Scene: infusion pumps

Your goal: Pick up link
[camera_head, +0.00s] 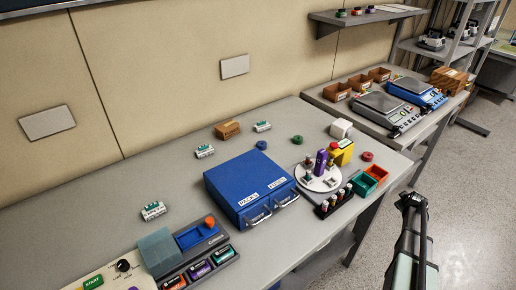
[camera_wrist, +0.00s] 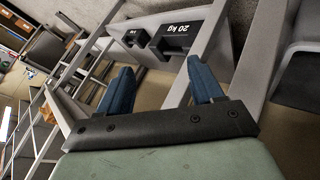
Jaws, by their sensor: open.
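I cannot tell which thing in view is the link. Three small white-and-green pieces lie on the grey bench in the head view: one at the front left (camera_head: 153,211), one behind the blue cabinet (camera_head: 205,151), and one further right (camera_head: 262,126). My gripper (camera_head: 411,200) is at the right, out over the floor beyond the bench edge, apart from everything on the bench. In the wrist view my gripper (camera_wrist: 161,80) has its two blue fingers spread, with nothing held between them.
A blue drawer cabinet (camera_head: 245,180) stands mid-bench. A round white turntable (camera_head: 318,183) with bottles, teal (camera_head: 376,173) and orange bins (camera_head: 367,185) are to its right. A device with coloured blocks (camera_head: 190,268) is at front left. The wrist view shows a block marked 20 kg (camera_wrist: 178,37).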

